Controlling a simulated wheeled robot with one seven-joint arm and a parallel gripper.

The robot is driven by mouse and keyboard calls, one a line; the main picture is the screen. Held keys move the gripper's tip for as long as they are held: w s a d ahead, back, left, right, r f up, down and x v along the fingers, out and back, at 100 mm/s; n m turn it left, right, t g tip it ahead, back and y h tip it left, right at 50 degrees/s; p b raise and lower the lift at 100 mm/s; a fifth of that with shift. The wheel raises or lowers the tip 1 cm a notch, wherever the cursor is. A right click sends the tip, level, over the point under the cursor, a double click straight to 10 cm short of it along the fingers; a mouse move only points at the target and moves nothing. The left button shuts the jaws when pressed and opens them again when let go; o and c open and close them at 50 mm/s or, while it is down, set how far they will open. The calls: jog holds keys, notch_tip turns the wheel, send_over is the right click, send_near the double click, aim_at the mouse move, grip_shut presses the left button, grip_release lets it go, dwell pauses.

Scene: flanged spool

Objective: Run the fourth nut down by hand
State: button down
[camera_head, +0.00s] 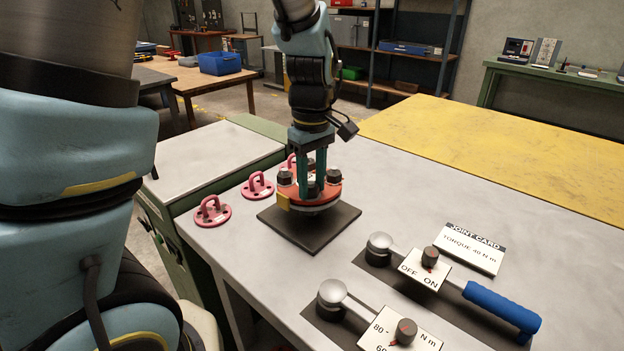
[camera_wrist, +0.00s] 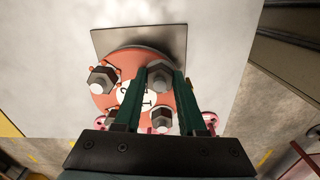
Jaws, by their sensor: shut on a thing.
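The spool's orange-red flange (camera_head: 322,199) sits over a dark square plate (camera_head: 330,228) on the bench. Several grey hex nuts on studs stand around it, including one at the left (camera_head: 285,177) and one at the right (camera_head: 335,175). My gripper (camera_head: 312,188) points straight down over the flange, its green fingers closed about the near nut. In the wrist view that held nut (camera_wrist: 160,75) lies between the fingertips. Other nuts show at the left (camera_wrist: 103,80) and lower centre (camera_wrist: 161,117).
Pink discs with handles, one nearest (camera_head: 212,211), stand left of the plate. On the right lie a joint card (camera_head: 470,247) reading torque 40 N m, an OFF/ON panel (camera_head: 424,268), a dial panel (camera_head: 400,338) and a blue-handled tool (camera_head: 503,309). The bench between is clear.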

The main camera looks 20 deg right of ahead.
aim_at(311, 188)
jog(key=m, duration=0.5)
jog(key=shift+m, duration=0.3)
jog(key=shift+a+m+p, duration=0.1)
jog(key=shift+m+p, duration=0.2)
jog(key=shift+m, duration=2)
jog(key=shift+c, duration=2.4)
grip_release()
notch_tip(311, 188, up, 11)
jog(key=b, duration=0.1)
jog(key=shift+b, duration=0.3)
